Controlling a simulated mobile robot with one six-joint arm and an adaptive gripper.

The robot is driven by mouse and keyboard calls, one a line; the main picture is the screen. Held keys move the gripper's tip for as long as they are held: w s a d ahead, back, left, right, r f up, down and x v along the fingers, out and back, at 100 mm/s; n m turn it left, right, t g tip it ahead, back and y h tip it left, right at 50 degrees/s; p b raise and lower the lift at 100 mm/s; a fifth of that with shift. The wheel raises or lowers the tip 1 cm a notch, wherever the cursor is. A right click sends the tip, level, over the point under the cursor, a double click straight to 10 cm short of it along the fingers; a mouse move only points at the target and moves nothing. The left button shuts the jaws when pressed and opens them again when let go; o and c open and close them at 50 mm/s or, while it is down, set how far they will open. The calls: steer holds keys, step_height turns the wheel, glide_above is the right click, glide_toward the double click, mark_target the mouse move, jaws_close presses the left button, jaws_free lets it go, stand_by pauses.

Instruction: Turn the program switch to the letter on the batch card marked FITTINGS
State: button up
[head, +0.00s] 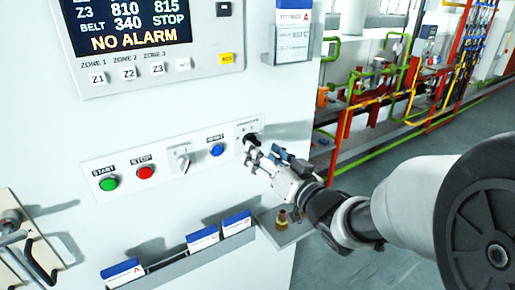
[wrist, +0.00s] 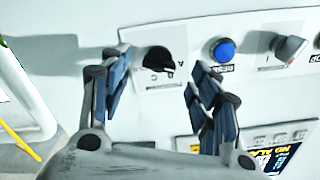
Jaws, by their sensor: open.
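The program switch is a black rotary knob (head: 252,138) on a small white plate at the right end of the panel row. It also shows in the wrist view (wrist: 158,60), with small letters on its plate that include A. Which letter the knob points to is not clear. My gripper (wrist: 157,65) is open, with its fingers on either side of the knob and a gap to each. In the head view my gripper (head: 262,157) is just in front of the switch and partly covers its plate. The FITTINGS batch card (head: 294,30) hangs in a holder at the top and shows a red A.
Left of the switch are a blue button (head: 217,150), a grey selector (head: 183,160), a red stop button (head: 146,172) and a green start button (head: 109,183). A lower rack (head: 190,262) holds several cards. A small shelf (head: 290,234) with a brass part stands below my gripper.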

steer(key=v, duration=0.8)
